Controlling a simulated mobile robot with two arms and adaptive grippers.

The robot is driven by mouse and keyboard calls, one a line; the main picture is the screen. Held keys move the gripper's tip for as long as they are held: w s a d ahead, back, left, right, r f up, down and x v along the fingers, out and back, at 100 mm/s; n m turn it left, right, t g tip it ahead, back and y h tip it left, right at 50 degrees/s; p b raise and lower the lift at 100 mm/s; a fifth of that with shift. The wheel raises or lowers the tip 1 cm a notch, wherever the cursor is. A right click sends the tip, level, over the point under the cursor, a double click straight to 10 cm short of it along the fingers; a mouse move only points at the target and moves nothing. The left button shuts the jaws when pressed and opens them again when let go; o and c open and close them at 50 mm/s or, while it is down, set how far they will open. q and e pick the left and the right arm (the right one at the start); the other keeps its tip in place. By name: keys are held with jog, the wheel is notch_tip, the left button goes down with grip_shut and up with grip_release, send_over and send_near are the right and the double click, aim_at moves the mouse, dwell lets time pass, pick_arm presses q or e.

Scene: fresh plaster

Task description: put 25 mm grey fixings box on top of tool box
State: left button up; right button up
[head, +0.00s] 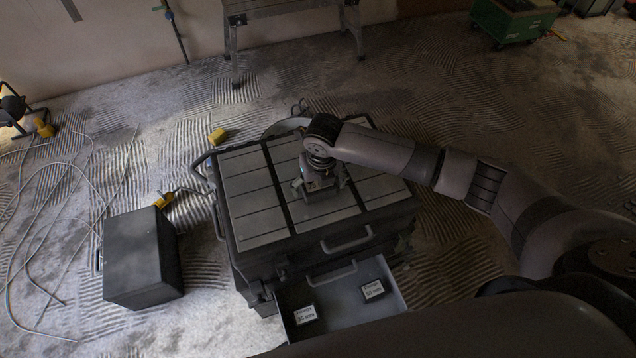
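The tool box (262,215) is a large dark chest with grey panels on its top, standing on the floor in the middle of the head view. Its lower drawer (345,305) is pulled out. In the drawer lie two small fixings boxes with white labels, one at the left (305,315) and one at the right (373,290). The labels are too small to read surely. My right gripper (321,194) points down at the top of the tool box, near its middle. Its fingertips are dark, and I cannot tell whether anything is between them. My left gripper is out of view.
A dark case (141,258) stands on the floor left of the tool box. A pale cable (62,215) lies loosely at the far left. A yellow object (217,135) lies behind the tool box. A metal trestle (290,12) and a green cart (513,20) stand at the back.

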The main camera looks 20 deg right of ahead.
notch_tip(320, 180, up, 12)
jog(key=s, duration=0.1)
jog(key=shift+s, duration=0.4)
